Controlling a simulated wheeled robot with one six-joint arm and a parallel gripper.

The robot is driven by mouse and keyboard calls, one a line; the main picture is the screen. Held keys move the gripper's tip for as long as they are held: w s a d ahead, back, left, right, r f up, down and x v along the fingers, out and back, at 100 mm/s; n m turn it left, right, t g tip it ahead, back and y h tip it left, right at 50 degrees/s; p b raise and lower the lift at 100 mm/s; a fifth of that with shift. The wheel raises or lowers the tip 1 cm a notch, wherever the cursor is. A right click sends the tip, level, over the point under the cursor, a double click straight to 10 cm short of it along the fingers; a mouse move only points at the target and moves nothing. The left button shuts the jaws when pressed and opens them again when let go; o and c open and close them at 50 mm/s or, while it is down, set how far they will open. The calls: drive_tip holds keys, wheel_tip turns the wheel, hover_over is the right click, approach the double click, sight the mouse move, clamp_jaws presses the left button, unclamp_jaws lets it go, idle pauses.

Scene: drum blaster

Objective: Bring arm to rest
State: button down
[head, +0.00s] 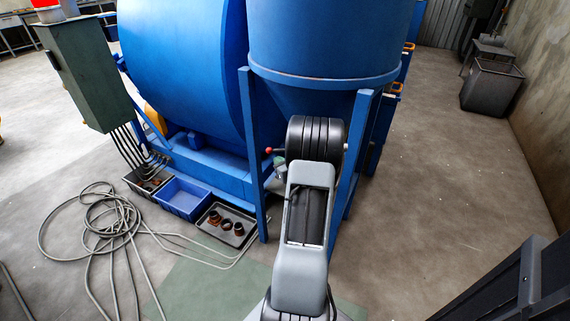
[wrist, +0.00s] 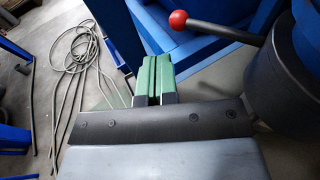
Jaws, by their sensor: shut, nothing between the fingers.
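My gripper (wrist: 152,78) shows in the wrist view with its two green-padded fingers together and nothing between them. In the head view, my grey arm reaches forward to the blue hopper (head: 330,45) and its legs. The gripper is mostly hidden there behind the arm. A lever with a red ball knob (wrist: 179,20) lies beyond and to the right of the fingers in the wrist view, apart from them. The knob also shows in the head view (head: 268,150), just left of the arm's far end.
A blue drum machine (head: 185,60) stands behind. A blue bin (head: 183,198) and a dark tray (head: 227,224) with brown rings sit on the floor left of the arm. Hoses (head: 90,222) lie coiled farther left. The floor right of the hopper (head: 460,170) is clear.

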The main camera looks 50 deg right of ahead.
drive_tip(key=shift+p+v, duration=0.35)
drive_tip(key=shift+v, duration=1.7)
drive_tip(key=shift+a+r, duration=0.1)
drive_tip(key=w+a+r+n+g+y+p, duration=0.25)
drive_tip(key=a+r+n+y+p, duration=0.4)
drive_tip(key=a+r+n, duration=0.55)
drive_tip(key=w+a+r+n+g+y+p, duration=0.1)
drive_tip(key=a+r+n+g+y+p, duration=0.35)
drive_tip(key=a+r+n+p, duration=0.8)
drive_tip(key=s+a+r+n+g+h+p, duration=0.2)
drive_tip(key=s+a+r+n+h+p, duration=0.1)
drive_tip(key=s+a+r+n+p, duration=0.2)
drive_tip(key=s+a+r+n+g+h+p, duration=0.2)
drive_tip(key=s+a+r+n+h+p, duration=0.2)
drive_tip(key=s+a+r+n, duration=0.3)
wheel_tip(320, 180, up, 5)
drive_tip(key=shift+s+a+n+g+p, duration=0.4)
drive_tip(key=shift+s+n+p, duration=0.15)
drive_tip(key=shift+n+p, duration=0.5)
